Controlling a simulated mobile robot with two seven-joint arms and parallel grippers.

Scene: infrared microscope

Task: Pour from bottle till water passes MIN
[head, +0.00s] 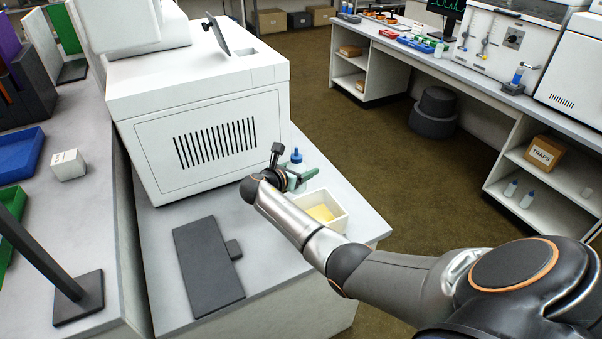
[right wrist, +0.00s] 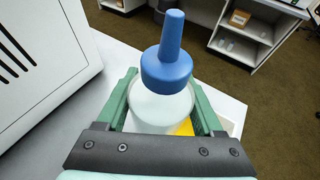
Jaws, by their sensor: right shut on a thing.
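A white bottle with a blue nozzle cap (head: 297,156) stands at the right end of the bench, mostly hidden behind my right wrist in the head view. In the right wrist view the bottle (right wrist: 160,108) sits upright between the green fingers of my right gripper (right wrist: 163,105). The gripper (head: 298,178) is shut on it. No water level or MIN mark can be made out. My left gripper is not in view.
A white open tray (head: 338,222) with something yellow in it stands beside the bottle, near the bench edge. A large white instrument (head: 210,140) fills the bench behind and left. A dark flat plate (head: 208,266) lies in front.

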